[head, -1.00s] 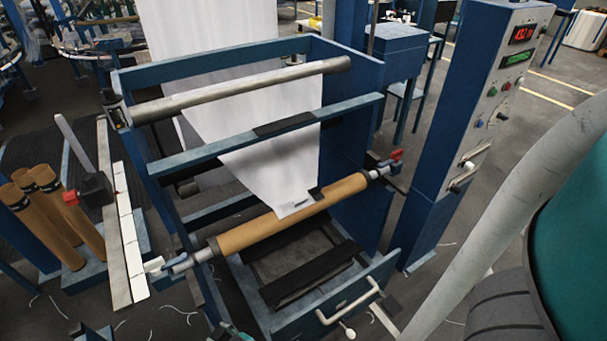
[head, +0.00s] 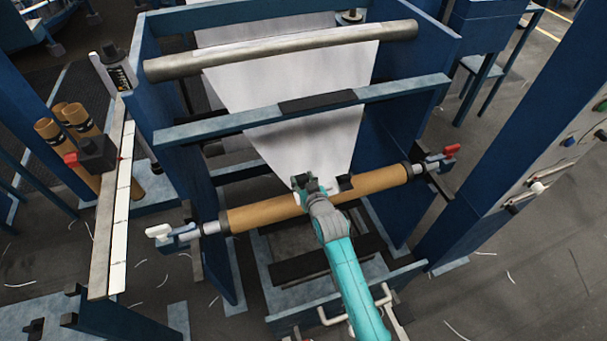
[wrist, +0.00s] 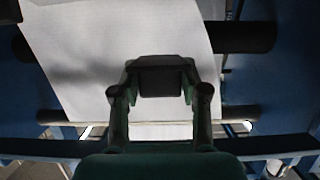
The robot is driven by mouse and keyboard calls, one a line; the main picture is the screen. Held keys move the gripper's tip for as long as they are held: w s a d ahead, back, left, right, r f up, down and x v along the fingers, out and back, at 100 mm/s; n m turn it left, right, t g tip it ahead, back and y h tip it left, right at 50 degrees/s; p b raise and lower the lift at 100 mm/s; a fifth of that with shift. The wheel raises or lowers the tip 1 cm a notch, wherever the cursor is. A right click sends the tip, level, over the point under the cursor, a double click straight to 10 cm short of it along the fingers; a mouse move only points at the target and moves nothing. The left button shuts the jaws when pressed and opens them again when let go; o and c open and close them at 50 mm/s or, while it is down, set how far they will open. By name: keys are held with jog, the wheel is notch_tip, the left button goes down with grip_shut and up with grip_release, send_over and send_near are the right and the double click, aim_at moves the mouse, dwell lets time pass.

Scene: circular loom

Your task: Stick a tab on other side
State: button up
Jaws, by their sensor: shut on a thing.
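White fabric (head: 305,140) hangs from the upper rollers and narrows to its end at the brown cardboard tube (head: 255,216). A small black tab (head: 345,182) sits at the right edge of the fabric end, at the tube. My gripper (head: 305,183) is at the left part of the fabric end, just over the tube, and hides that corner. In the wrist view my gripper (wrist: 160,78) is closed around a dark piece in front of the white fabric (wrist: 100,60). The piece looks like a tab, but its outline blends with the fingertips.
A pale strip with marked segments (head: 122,215) lies on a rail at the left. Brown tubes (head: 75,120) stand behind it. A blue crossbar (head: 230,125) spans above the tube. Red (head: 451,150) and white (head: 158,231) handles stick out at the tube's ends.

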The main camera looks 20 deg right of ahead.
aim_at(301, 188)
jog(key=shift+w+r, duration=0.45)
jog(key=shift+r, duration=0.3)
jog(key=shift+w+a+f, duration=0.1)
jog(key=shift+a+f, duration=0.05)
jog(key=shift+f, duration=1.45)
jog(key=shift+w+f, duration=0.1)
jog(key=shift+f, duration=1.65)
jog(key=shift+f, duration=0.75)
jog(key=shift+f, duration=0.3)
jog(key=shift+f, duration=0.2)
jog(key=o, duration=1.4)
jog(key=shift+c, duration=0.2)
